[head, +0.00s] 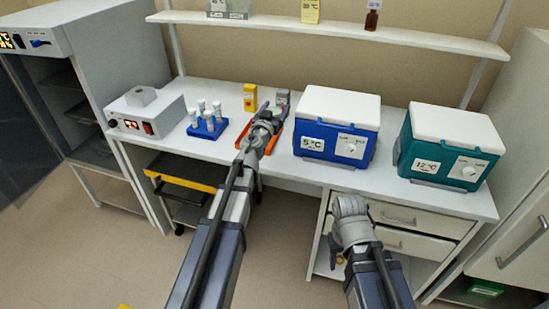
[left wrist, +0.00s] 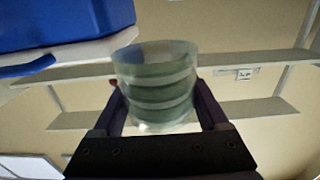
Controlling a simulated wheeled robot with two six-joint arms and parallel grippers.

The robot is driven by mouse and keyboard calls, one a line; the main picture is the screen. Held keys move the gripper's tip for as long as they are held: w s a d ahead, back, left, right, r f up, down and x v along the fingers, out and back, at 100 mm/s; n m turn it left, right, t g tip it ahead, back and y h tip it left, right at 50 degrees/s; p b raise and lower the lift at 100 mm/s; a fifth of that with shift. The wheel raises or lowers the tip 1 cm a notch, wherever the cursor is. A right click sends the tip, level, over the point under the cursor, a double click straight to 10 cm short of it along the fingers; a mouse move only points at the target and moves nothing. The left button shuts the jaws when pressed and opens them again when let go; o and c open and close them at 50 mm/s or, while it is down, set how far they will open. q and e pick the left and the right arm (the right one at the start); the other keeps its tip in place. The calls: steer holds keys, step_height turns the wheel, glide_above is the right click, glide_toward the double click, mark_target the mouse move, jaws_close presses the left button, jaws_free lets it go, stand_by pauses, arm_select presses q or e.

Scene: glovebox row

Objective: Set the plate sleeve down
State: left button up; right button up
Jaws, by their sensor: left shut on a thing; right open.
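The plate sleeve (left wrist: 158,85), a clear cylinder of stacked greenish round dishes, stands between the two fingers of my left gripper (left wrist: 160,100) in the left wrist view. The gripper is shut on it. In the head view my left gripper (head: 272,118) is over the back middle of the bench, at an orange-red tray (head: 273,142). My arm hides most of the sleeve and part of the tray there, so I cannot tell whether the sleeve touches anything below. My right gripper (head: 350,207) is in front of the bench's drawers, open, its fingertips not clearly visible.
A blue 5 °C box (head: 325,148) stands right of the tray, a teal 12 °C box (head: 437,165) further right. A blue tube rack (head: 207,128) and a grey device (head: 145,115) are left. A yellow box (head: 250,97) and a grey-purple item (head: 283,97) stand behind.

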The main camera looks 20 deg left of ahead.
arm_select(q)
step_height(320, 180, down, 18)
steer(key=b, duration=1.6)
steer(key=shift+r+b, duration=0.25)
steer(key=shift+b, duration=0.15)
steer(key=shift+f, duration=0.2)
steer(key=o, duration=1.4)
steer(key=shift+r, duration=0.1)
steer(key=shift+r, duration=0.15)
steer(key=s, duration=1.2)
steer(key=shift+a, duration=0.2)
